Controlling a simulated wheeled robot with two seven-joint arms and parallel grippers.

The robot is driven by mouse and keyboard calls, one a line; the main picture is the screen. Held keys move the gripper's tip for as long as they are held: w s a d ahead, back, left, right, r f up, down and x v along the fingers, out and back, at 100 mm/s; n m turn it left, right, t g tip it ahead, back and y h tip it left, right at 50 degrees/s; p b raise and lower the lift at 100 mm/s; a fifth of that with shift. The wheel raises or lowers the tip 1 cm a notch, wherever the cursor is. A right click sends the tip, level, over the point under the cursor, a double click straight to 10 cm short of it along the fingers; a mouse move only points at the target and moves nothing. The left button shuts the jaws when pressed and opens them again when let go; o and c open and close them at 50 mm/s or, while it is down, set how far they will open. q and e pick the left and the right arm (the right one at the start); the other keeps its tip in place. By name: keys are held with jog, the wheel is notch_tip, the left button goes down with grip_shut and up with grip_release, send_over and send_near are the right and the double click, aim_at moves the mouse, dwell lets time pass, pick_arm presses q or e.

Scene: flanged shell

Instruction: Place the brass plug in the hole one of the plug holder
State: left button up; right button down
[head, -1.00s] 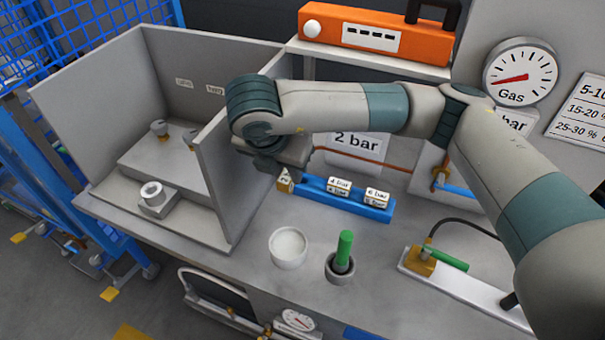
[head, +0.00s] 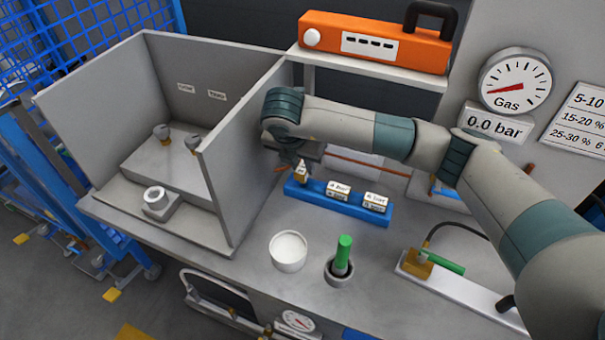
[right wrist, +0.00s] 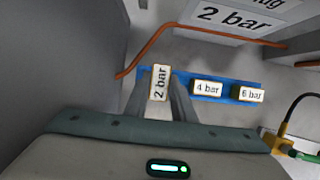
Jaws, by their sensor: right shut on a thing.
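The blue plug holder (head: 335,205) lies on the bench and also shows in the right wrist view (right wrist: 222,92). Two labelled plugs stand in its middle and right: one marked 4 bar (right wrist: 208,88) and one marked 6 bar (right wrist: 252,93). My right gripper (head: 300,162) is at the holder's left end and is shut on the brass plug (head: 301,174) with a white 2 bar label. In the right wrist view the plug (right wrist: 160,82) sits between the fingers. Whether its lower end is in the hole or just above cannot be told. My left gripper is not in view.
A grey-walled box (head: 225,165) stands close left of the gripper. A white cup (head: 288,250) and a small pot with a green rod (head: 343,255) stand in front. An orange case (head: 375,42) is on the shelf behind. A copper pipe (right wrist: 165,50) runs behind the holder.

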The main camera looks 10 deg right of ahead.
aim_at(301, 171)
notch_tip(301, 171, down, 3)
jog(key=shift+r+p, duration=0.15)
jog(key=shift+p, duration=0.75)
jog(key=shift+f, duration=0.6)
jog(key=c, duration=1.5)
grip_release()
